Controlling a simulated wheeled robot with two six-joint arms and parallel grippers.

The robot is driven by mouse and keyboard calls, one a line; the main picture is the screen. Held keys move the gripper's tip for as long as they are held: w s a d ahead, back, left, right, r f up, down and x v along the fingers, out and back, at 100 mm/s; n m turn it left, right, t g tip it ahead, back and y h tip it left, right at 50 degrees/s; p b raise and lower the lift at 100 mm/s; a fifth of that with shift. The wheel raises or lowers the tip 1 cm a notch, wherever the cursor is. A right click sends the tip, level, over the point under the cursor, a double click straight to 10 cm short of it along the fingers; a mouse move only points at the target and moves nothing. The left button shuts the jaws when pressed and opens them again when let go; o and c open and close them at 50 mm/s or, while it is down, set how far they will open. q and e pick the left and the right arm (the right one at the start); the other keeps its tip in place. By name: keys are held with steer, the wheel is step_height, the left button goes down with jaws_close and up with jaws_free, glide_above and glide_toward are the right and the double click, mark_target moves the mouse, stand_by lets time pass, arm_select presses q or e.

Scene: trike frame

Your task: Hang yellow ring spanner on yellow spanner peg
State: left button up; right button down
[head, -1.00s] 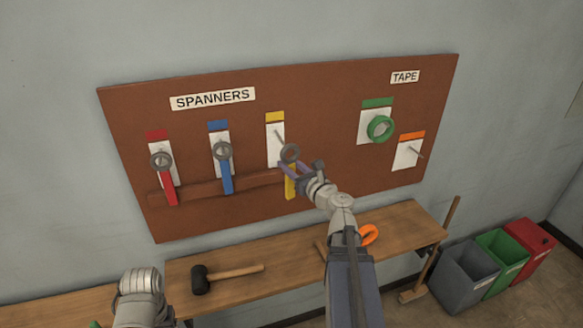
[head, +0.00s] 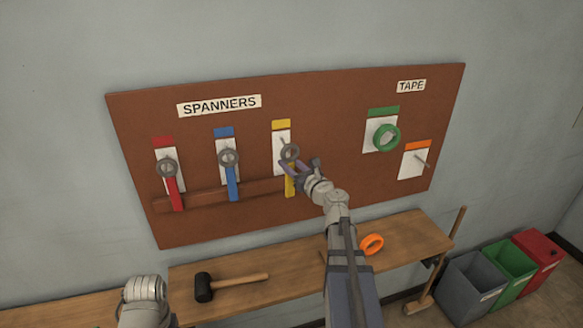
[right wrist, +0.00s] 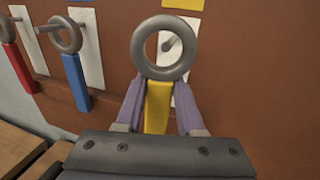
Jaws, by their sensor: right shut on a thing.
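The yellow ring spanner (head: 290,180) has a grey ring and a yellow handle. It hangs upright, ring uppermost, in my right gripper (head: 293,171), which is shut on the handle just below the ring. The right wrist view shows the yellow spanner (right wrist: 158,106) between the purple fingers of my right gripper (right wrist: 158,116). The yellow spanner peg (head: 283,141) sits on a white panel with a yellow top strip. In the right wrist view the peg (right wrist: 168,44) shows through the ring's opening. I cannot tell whether its tip has entered the ring. My left gripper is out of view.
The red spanner (head: 175,193) and blue spanner (head: 232,183) hang on pegs to the left. Green tape (head: 386,138) hangs at the right, beside an empty orange-marked peg (head: 421,159). A mallet (head: 205,287) and orange tape (head: 371,245) lie on the shelf below.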

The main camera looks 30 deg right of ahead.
steer(key=shift+w+d+f+b, duration=0.2)
steer(key=shift+w, duration=0.6)
steer(key=shift+w+d+f+b, duration=0.15)
steer(key=shift+w+d, duration=0.05)
steer(key=shift+w, duration=0.65)
steer(key=shift+w+d+f+b, duration=0.2)
steer(key=shift+w, duration=0.6)
steer(key=shift+c, duration=2.2)
jaws_free()
steer(key=shift+s, duration=0.1)
steer(key=s, duration=0.7)
steer(key=shift+s, duration=0.35)
